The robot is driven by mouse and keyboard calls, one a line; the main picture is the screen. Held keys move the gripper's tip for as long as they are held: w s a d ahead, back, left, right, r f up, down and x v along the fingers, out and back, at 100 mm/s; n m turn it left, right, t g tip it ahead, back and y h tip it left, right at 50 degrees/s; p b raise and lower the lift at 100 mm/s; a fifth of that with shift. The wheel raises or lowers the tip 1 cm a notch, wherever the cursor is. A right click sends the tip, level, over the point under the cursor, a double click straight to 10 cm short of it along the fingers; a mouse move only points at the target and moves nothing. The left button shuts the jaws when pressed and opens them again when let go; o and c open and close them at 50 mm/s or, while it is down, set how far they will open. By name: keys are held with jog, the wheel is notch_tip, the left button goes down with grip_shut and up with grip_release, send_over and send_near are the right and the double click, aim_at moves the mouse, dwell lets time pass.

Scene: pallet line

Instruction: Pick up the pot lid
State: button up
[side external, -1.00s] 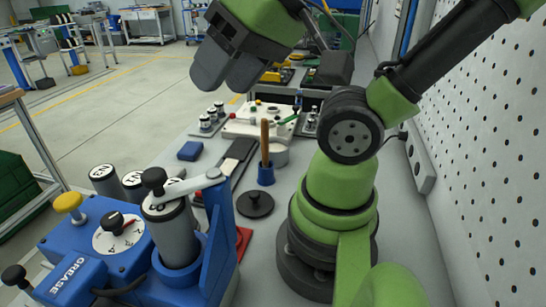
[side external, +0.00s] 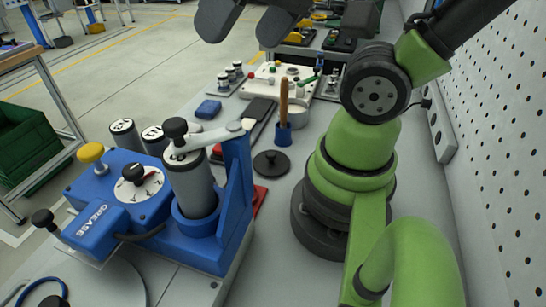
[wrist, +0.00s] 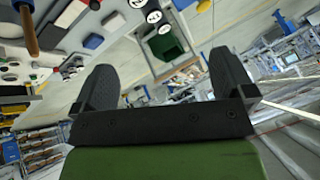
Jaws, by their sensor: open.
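The pot lid (side external: 271,165), a dark round disc with a black knob, lies flat on the grey bench in the side external view. It is between the blue grease machine and my arm's base. My gripper (side external: 245,28) is at the top edge of that view, high above the bench and apart from the lid, with its upper part cut off. In the wrist view my gripper (wrist: 165,78) has its two dark fingers wide apart with nothing between them. I cannot make out the lid in the wrist view.
The blue grease machine (side external: 118,200) stands left of the lid, with a red mat (side external: 260,198) beside it. A pegboard wall (side external: 480,150) bounds the right.

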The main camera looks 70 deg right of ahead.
jog(key=w+d+f+n+g+h, duration=0.2)
jog(key=w+d+f+g, duration=0.15)
jog(key=d+f, duration=0.35)
jog(key=n+g, duration=0.4)
send_over(270, 152)
jog(key=shift+t, duration=0.25)
jog(key=f, duration=1.3)
jog(key=shift+a+f, duration=0.25)
notch_tip(270, 152, down, 4)
jog(key=shift+s+f, duration=0.1)
jog(key=shift+d+f, duration=0.2)
jog(key=shift+f, duration=2.8)
jog(key=c, duration=0.7)
